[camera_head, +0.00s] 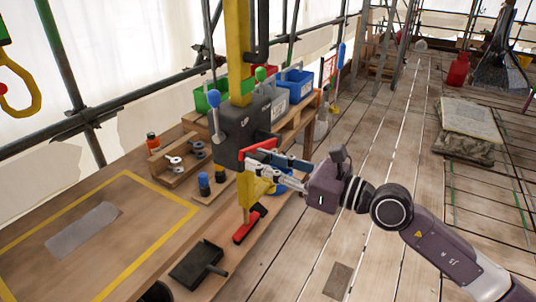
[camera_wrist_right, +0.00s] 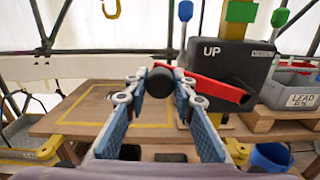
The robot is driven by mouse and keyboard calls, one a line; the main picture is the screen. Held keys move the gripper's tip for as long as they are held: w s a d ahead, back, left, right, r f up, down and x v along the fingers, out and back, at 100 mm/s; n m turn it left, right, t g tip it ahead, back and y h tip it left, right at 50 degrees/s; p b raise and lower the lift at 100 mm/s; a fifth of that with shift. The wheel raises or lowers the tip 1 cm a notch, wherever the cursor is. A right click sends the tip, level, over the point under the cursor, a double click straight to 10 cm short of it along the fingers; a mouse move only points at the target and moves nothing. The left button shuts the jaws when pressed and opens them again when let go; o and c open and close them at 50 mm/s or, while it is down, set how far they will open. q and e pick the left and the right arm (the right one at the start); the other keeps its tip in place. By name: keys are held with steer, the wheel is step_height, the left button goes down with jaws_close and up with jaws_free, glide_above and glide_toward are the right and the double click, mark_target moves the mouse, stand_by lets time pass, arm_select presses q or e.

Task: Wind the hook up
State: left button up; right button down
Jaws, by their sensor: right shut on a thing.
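The yellow hook (camera_head: 22,88) hangs at the far left of the head view, and its lower end shows at the top of the wrist view (camera_wrist_right: 111,9). The dark winch box (camera_head: 238,127), marked UP in the wrist view (camera_wrist_right: 230,62), sits on a yellow post. Its red crank arm (camera_wrist_right: 218,88) slants up to the left from the box, ending in a black grip (camera_wrist_right: 160,82). My right gripper (camera_head: 272,168) is shut on this grip, one finger on each side. In the head view, the gripper partly hides the crank. My left gripper is not in view.
Blue and grey bins (camera_head: 298,84) stand behind the winch. Open plank floor (camera_head: 365,150) lies to the right.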

steer(key=shift+s+a+f+n+b, duration=0.1)
steer(key=shift+s+f+n+b, duration=0.05)
steer(key=shift+f+n+b, duration=0.9)
steer(key=shift+s+a+f+n+b, duration=0.15)
steer(key=shift+f+n+b, duration=0.5)
steer(key=shift+f+b, duration=0.7)
steer(key=shift+f, duration=0.1)
steer(key=shift+d, duration=0.1)
steer(key=c, duration=1.6)
jaws_free()
steer(key=shift+d, duration=0.1)
steer(key=v, duration=1.2)
